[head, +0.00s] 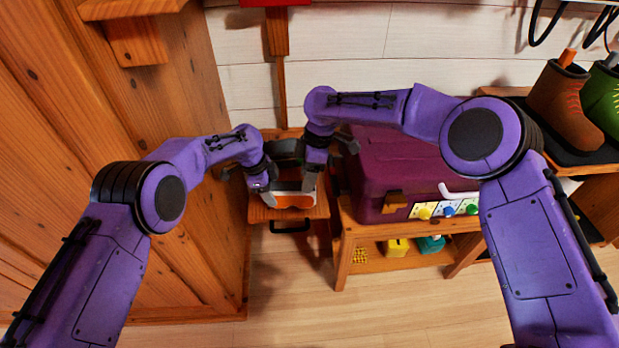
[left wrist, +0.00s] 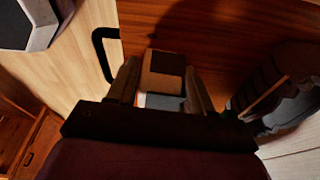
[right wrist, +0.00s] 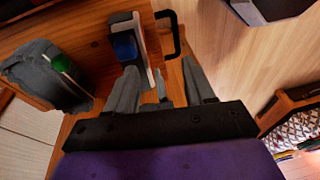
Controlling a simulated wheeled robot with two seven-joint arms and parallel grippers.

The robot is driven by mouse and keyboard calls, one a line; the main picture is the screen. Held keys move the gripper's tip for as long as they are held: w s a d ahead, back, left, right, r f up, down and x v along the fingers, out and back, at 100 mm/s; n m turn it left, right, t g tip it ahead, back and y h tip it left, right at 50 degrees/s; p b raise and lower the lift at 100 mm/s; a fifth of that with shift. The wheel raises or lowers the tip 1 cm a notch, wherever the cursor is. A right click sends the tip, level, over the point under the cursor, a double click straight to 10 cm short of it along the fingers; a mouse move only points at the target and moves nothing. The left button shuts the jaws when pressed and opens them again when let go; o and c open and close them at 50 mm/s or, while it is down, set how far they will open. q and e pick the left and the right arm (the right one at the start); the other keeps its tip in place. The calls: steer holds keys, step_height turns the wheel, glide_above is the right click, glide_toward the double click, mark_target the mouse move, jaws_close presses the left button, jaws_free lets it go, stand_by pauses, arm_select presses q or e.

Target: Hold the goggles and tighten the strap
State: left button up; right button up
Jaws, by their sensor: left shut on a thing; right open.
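The goggles (head: 293,200), with an orange lens and pale frame, lie at the front of a small wooden nightstand (head: 262,215). My left gripper (head: 266,190) is shut on their left end. In the left wrist view a tan and dark piece (left wrist: 163,70) shows between its fingers (left wrist: 163,95). My right gripper (head: 312,184) is at the goggles' right end, open. In the right wrist view the pale goggles frame (right wrist: 147,45) lies just beyond its fingers (right wrist: 160,88), and a thin grey tab shows between them. I cannot tell whether they touch it. Much of the strap is hidden.
A dark grey rounded item (right wrist: 45,75) sits on the nightstand behind the goggles. A black drawer handle (head: 290,228) is at the front. A maroon case (head: 405,170) stands on a shelf to the right. A wooden wall is close on the left. The floor in front is clear.

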steer(key=w+d+r+t, duration=0.1)
steer(key=w+d+r, duration=0.2)
steer(key=r, duration=0.2)
glide_toward(292, 196)
steer(key=shift+h, duration=0.3)
steer(key=d+f, duration=0.1)
steer(key=w+d+f, duration=0.1)
steer(key=f, duration=0.1)
steer(key=w+d+f, duration=0.1)
steer(key=f, duration=0.1)
steer(key=shift+d, duration=0.15)
